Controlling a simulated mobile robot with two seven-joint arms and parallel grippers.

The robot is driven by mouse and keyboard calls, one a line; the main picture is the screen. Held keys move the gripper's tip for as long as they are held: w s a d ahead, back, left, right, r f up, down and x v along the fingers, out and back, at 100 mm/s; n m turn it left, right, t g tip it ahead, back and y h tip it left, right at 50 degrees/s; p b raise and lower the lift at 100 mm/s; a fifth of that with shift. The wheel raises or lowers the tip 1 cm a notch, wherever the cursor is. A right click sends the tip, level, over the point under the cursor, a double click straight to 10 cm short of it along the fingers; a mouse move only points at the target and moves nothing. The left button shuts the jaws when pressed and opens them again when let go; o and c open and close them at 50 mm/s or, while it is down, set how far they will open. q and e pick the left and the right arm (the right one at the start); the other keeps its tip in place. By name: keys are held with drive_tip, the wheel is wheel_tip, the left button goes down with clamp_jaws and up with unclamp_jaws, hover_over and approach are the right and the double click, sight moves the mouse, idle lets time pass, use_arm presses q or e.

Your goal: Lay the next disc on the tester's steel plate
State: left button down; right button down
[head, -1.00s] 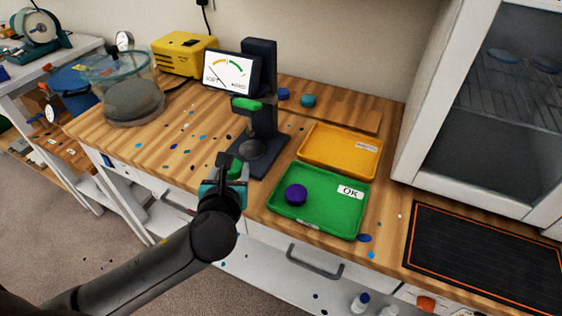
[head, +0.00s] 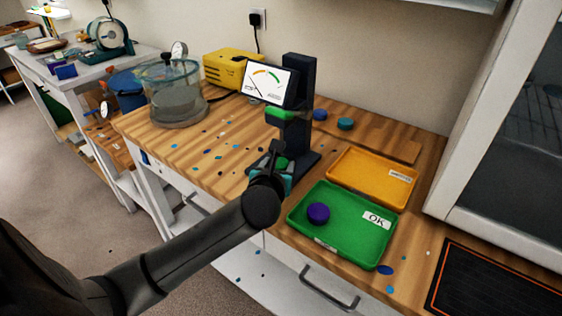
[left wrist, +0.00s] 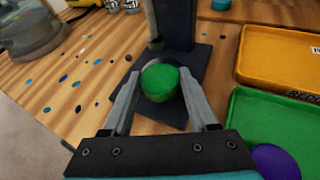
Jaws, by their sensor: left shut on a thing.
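My left gripper (head: 278,165) is shut on a green disc, at the base of the dark tester (head: 298,110). In the left wrist view the green disc (left wrist: 160,82) sits between the two fingers of the left gripper (left wrist: 158,92). A grey rim of the steel plate (left wrist: 146,65) shows just behind the disc, over the tester's dark base (left wrist: 195,75). I cannot tell whether the disc touches the plate. In the head view my gripper hides the plate. My right gripper is not in view.
A green OK tray (head: 350,250) holds a purple disc (head: 318,212). A yellow tray (head: 345,180) lies behind it. A blue disc (head: 320,114) and a teal disc (head: 345,124) stand at the back. A clear vessel (head: 178,95) stands left, with paint-specked bench between.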

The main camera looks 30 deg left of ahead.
sight(281, 159)
use_arm(q)
drive_tip(key=shift+w+a, duration=0.25)
drive_tip(key=shift+w, duration=0.35)
drive_tip(key=w, duration=0.1)
drive_tip(key=w+a+b, duration=0.1)
drive_tip(key=w, duration=0.1)
drive_tip(key=shift+a, duration=0.2)
drive_tip(key=shift+d+f+b, duration=0.1)
drive_tip(key=shift+f+b, duration=0.25)
drive_tip(key=shift+f, duration=0.45)
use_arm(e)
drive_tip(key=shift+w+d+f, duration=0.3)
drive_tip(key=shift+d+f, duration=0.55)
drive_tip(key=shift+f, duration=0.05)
